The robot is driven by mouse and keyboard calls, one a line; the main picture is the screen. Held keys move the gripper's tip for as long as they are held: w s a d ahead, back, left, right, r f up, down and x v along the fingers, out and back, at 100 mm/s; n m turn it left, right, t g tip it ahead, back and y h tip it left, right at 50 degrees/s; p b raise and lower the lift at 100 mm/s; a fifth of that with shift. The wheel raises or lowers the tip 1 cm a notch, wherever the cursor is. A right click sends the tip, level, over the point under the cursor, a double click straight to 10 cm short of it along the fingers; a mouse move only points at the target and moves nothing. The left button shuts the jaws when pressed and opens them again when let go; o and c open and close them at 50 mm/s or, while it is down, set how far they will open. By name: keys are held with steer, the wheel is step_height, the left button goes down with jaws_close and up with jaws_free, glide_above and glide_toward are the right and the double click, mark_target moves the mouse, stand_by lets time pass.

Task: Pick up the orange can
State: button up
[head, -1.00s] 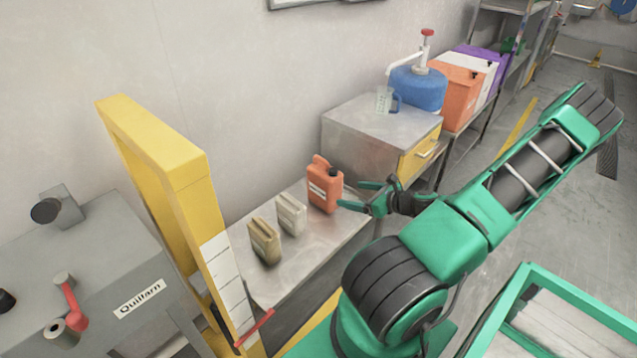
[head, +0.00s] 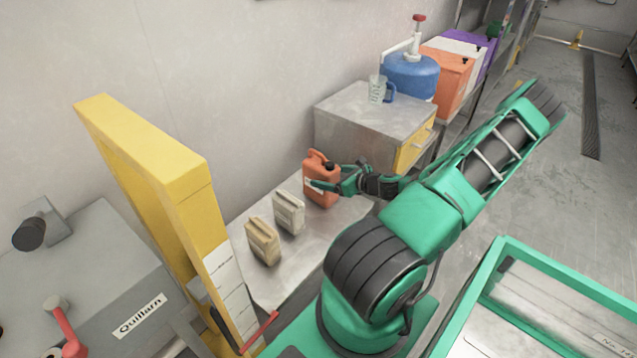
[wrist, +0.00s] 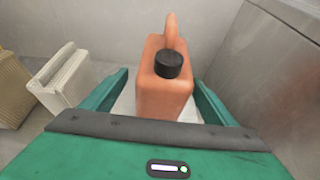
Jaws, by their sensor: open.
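The orange can (head: 321,184) stands upright on a low metal table, at the right of a row of cans. In the wrist view the can (wrist: 164,92) has a black cap and a raised handle, and it stands between the two fingers. In the wrist view my gripper (wrist: 160,105) is open, with a finger on each side of the can. I cannot tell whether either finger touches it. The far finger is hidden in the head view.
A white can (head: 289,212) and a tan can (head: 262,241) stand left of the orange can. A metal cabinet (head: 350,123) stands close behind it, bearing a blue jug (head: 410,80). A yellow frame (head: 185,205) rises at the left. The low table (head: 300,252) is clear in front.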

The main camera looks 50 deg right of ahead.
steer(key=x, duration=0.4)
steer(key=shift+w+d+f, duration=0.2)
steer(key=shift+w+f, duration=0.1)
steer(key=c, duration=1.3)
steer(key=shift+c, duration=1.4)
steer(key=shift+r, duration=0.15)
